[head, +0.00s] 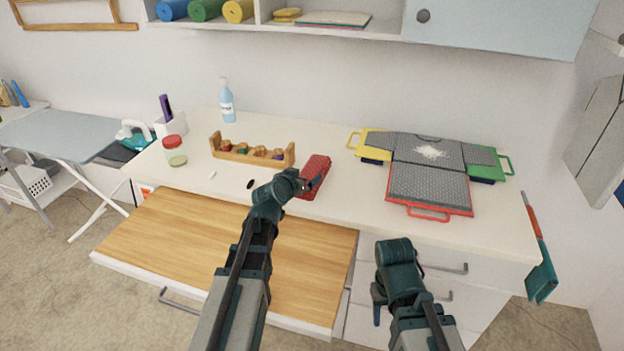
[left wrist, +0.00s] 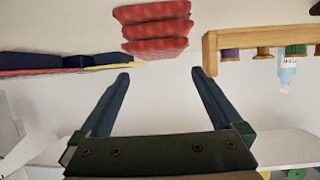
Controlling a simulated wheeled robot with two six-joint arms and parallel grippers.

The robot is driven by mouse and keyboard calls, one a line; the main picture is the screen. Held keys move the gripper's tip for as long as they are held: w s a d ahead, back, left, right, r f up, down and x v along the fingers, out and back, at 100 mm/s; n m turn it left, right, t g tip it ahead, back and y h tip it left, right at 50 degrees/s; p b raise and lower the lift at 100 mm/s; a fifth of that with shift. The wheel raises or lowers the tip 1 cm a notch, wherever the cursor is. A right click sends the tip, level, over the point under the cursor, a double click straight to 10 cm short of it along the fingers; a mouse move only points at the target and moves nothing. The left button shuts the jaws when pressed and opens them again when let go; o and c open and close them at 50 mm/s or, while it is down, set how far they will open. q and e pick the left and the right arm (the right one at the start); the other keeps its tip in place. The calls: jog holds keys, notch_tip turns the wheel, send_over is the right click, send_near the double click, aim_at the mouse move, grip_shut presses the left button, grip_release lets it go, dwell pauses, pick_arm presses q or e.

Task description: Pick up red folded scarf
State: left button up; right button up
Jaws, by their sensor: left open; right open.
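The red folded scarf (head: 316,174) lies on the white countertop, right of the wooden spool rack. In the left wrist view the scarf (left wrist: 154,28) shows as stacked red folds, just beyond and between the fingertips. My left gripper (head: 304,184) is at the scarf's near left side and partly overlaps it in the head view. In the left wrist view my left gripper (left wrist: 160,72) is open with nothing between its fingers. My right gripper (head: 378,302) is open and low in front of the drawers, away from the scarf.
The wooden spool rack (head: 252,152) stands close left of the scarf. Grey textured mats with coloured frames (head: 430,185) lie to the right. A glass jar (head: 174,152) and a spray bottle (head: 227,102) stand further left. A wooden pull-out board (head: 180,240) juts out below the counter.

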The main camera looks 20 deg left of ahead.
aim_at(313, 169)
pick_arm(q)
jog(key=x, duration=0.3)
jog(key=shift+w+f+b, duration=0.1)
jog(key=shift+w+b, duration=0.15)
jog(key=shift+b, duration=0.1)
jog(key=b+x, duration=0.2)
jog(key=x, duration=0.3)
jog(key=shift+w+f, duration=0.1)
jog(key=shift+f, duration=0.1)
jog(key=shift+r, duration=0.1)
jog(key=shift+c, duration=0.4)
jog(key=c, duration=1.1)
jog(key=shift+o, duration=0.2)
jog(key=shift+r, duration=0.1)
jog(key=shift+r+p, duration=1.85)
jog(key=s+d+r+p, duration=0.1)
jog(key=s+d, duration=0.1)
jog(key=s, duration=1.4)
jog(key=shift+d, duration=0.15)
